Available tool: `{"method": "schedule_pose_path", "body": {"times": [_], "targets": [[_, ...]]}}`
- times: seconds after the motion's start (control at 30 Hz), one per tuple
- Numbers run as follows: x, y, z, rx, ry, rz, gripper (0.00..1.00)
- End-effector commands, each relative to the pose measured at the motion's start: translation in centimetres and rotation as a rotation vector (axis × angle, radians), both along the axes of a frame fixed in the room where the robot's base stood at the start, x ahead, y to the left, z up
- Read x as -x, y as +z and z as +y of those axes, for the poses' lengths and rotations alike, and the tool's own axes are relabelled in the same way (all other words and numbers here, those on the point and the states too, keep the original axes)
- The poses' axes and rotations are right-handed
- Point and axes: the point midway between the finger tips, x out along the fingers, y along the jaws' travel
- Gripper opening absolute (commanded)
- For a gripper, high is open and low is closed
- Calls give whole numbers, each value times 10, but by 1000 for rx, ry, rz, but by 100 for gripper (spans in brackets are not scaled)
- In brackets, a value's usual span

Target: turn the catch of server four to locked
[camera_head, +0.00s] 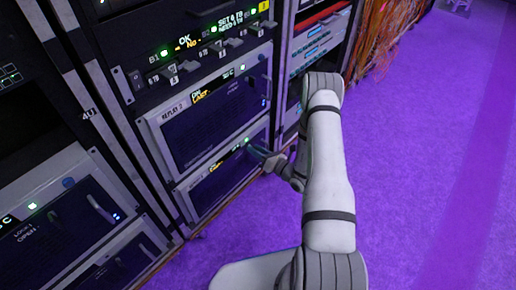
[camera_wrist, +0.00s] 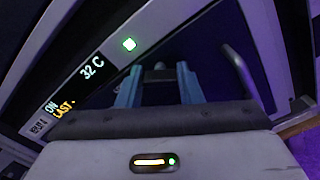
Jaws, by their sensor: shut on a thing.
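My gripper (camera_head: 262,155) reaches to the upper right of the lowest silver-framed server (camera_head: 222,182) in the middle rack. In the wrist view its two blue fingers (camera_wrist: 160,82) stand a short way apart, closed on a small dark catch (camera_wrist: 159,67) on the server's dark front. Most of the catch is hidden between the fingers, so I cannot tell which way it is turned. The server's display (camera_wrist: 80,85) reads "32 C" and "ON", and a green light (camera_wrist: 129,44) glows beside it.
A grey bar handle (camera_wrist: 240,72) stands close to the right of the fingers. Above is another server (camera_head: 210,120), labelled "REPLAY 2", and a panel of switches (camera_head: 200,60). Orange cables (camera_head: 380,35) hang at the back. The purple floor (camera_head: 430,150) at right is clear.

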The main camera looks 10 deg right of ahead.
Motion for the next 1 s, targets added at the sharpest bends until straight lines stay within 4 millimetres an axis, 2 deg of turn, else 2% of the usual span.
{"method": "schedule_pose_path", "body": {"times": [0.7,1.0], "targets": [[-4,0,-6,-542,-11,386,10],[-4,-1,-6,-716,-10,510,10]]}}
